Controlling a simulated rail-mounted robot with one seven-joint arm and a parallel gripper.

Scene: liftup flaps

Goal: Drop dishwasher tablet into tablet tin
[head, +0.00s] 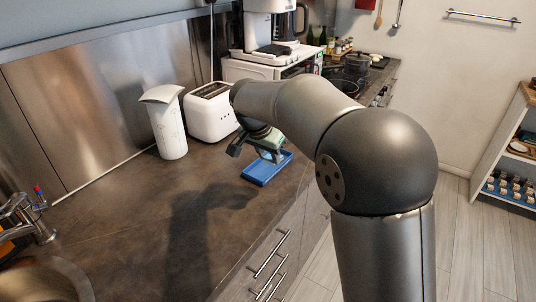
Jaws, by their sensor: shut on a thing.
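A shallow blue open container (267,180), which looks like the tablet tin, sits on the dark countertop near its front edge. My gripper (260,151) is above its back left part, pointing down. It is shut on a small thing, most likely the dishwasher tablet. A pale green patch shows between the dark gripper parts, but it is too small to tell whether it is the tablet. My wrist and fingers hide part of the container's back side.
A white toaster (209,112) and a tall white canister (166,124) stand behind and to the left. A coffee maker (271,25) sits on a white oven (262,68) further back. A sink tap (30,219) is at the left. The counter (140,235) in front is clear.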

